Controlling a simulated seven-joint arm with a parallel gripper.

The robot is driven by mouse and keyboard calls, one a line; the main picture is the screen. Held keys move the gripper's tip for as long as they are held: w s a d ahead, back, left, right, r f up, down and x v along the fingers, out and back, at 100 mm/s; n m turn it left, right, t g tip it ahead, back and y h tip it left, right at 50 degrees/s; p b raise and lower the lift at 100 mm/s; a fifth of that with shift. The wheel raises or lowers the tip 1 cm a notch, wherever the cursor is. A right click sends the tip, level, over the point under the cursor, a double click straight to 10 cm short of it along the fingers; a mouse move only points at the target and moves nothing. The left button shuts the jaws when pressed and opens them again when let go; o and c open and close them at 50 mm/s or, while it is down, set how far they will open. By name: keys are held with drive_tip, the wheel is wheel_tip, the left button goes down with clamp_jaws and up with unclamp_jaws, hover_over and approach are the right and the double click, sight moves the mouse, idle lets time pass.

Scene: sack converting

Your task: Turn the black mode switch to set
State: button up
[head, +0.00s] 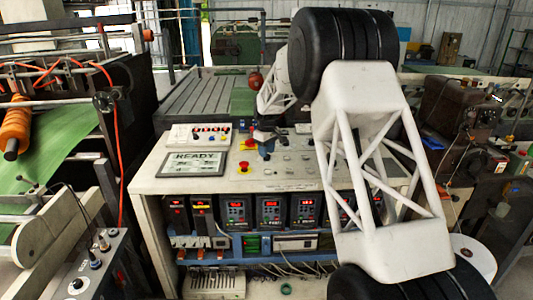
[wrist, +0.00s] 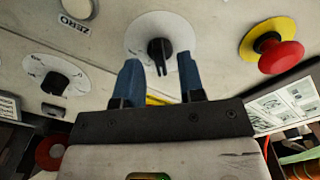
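A black rotary switch (wrist: 159,49) on a round white dial shows at the top middle of the wrist view. A second black switch (wrist: 55,84) on a marked white dial is at the left. The lettering is too small to tell which one is the mode switch. My gripper (wrist: 158,66) is open, its two blue fingers apart on either side of the middle switch's handle, with a visible gap on each side. I cannot tell whether the tips are level with the handle. In the head view my gripper (head: 265,146) is over the panel top; the switch below is hidden or too small.
A red mushroom button (wrist: 281,57) on a yellow ring is right of the middle switch, and a ZERO button (wrist: 76,9) is at upper left.

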drive_tip(key=shift+r, duration=3.25)
drive_tip(key=shift+s+d+r, duration=0.15)
drive_tip(key=shift+s+r, duration=0.15)
drive_tip(key=shift+r, duration=0.05)
drive_tip(key=s+d+r+m, duration=0.25)
drive_tip(key=s+r, duration=0.25)
drive_tip(key=s, duration=0.6)
drive_tip(key=s+d+r+m+t, duration=0.1)
drive_tip(key=s+d+r, duration=0.25)
drive_tip(key=s, duration=0.65)
drive_tip(key=s+d+r+m, duration=0.1)
drive_tip(key=s+d+r, duration=0.3)
drive_tip(key=s, duration=0.7)
drive_tip(key=s+d+f+m, duration=0.1)
drive_tip(key=s+f+m, duration=0.1)
drive_tip(key=s, duration=1.4)
drive_tip(key=s+d+f+m+t, duration=0.1)
drive_tip(key=s+d+f+m, duration=0.1)
drive_tip(key=s, duration=1.5)
wheel_tip(320, 180, down, 2)
drive_tip(key=shift+m+t, duration=0.3)
drive_tip(key=shift+m, duration=0.15)
